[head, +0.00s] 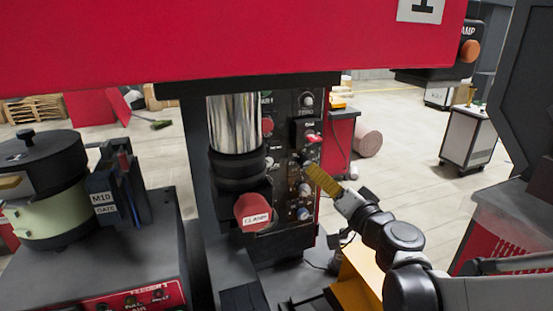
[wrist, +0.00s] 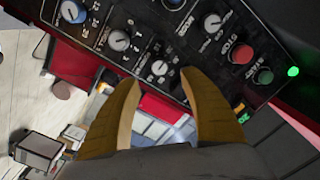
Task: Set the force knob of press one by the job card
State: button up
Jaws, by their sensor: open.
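The dark control panel (head: 290,215) of the red press (head: 240,40) stands in the middle of the head view, with several knobs in a column. I cannot tell which is the force knob; its label is too small to read. My gripper (head: 311,170) reaches the panel from the right, fingertips close to a knob at mid height. In the wrist view my gripper (wrist: 160,76) is open, with a small pale knob (wrist: 159,68) showing between and just beyond the fingertips. A larger pale knob (wrist: 119,40) sits up and left of it. I cannot make out a job card.
In the wrist view a red stop button (wrist: 240,53) and a green button (wrist: 263,76) are on the panel's right. A feeder (head: 45,190) stands at the left. Open floor (head: 405,130) lies behind.

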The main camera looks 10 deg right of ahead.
aim_at(308, 165)
jog(key=b+x, duration=0.1)
jog(key=x, duration=0.6)
jog(key=shift+w+b, duration=0.3)
jog(key=shift+w, duration=0.1)
grip_shut()
